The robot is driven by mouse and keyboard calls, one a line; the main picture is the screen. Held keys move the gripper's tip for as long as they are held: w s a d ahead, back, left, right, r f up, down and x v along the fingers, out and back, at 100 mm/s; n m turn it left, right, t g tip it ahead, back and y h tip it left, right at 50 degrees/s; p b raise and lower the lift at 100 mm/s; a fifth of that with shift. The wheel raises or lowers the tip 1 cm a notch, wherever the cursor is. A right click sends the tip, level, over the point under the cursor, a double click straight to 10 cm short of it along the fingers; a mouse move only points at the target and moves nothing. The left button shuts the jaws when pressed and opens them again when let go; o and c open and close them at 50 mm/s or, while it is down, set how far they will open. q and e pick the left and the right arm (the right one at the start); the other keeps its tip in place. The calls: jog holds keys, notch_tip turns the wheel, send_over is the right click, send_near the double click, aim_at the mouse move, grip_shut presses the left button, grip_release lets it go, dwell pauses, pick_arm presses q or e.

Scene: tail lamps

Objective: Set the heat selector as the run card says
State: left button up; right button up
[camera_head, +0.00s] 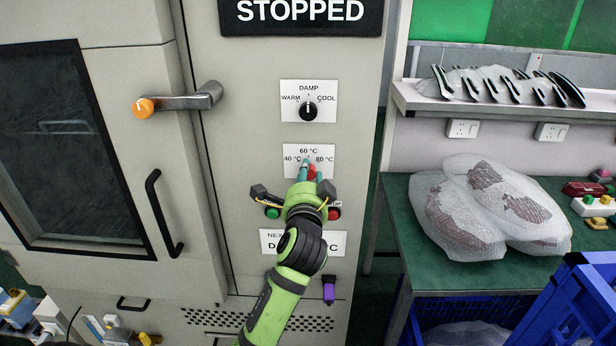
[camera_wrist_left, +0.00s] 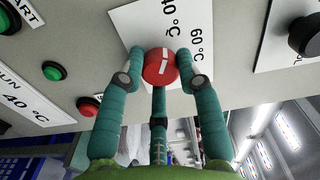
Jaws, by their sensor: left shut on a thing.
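The heat selector is a red knob (camera_head: 312,171) on a white plate marked 40, 60 and 80 °C. My left gripper (camera_head: 307,174) reaches up to it and hides part of it. In the left wrist view the red knob (camera_wrist_left: 160,67) sits between the teal fingers of my left gripper (camera_wrist_left: 160,70), which is shut on it. A white line crosses its face; I cannot tell which mark it points to. The run card (camera_head: 275,241) below is partly hidden by my arm. In the left wrist view the card (camera_wrist_left: 22,98) shows "40 °C". My right gripper is not in view.
A black damp selector (camera_head: 308,110) sits above, pointing up between WARM and COOL. Green (camera_head: 272,212) and red (camera_head: 334,213) buttons flank my gripper closely. A door lever (camera_head: 180,102) is at left. A green table (camera_head: 420,190) with bagged items (camera_head: 490,210) stands at right.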

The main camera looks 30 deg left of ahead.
pick_arm(q)
jog(key=shift+r, duration=0.1)
jog(key=o, duration=1.1)
jog(key=shift+o, duration=0.2)
jog(key=v, duration=1.2)
jog(key=shift+a, duration=0.1)
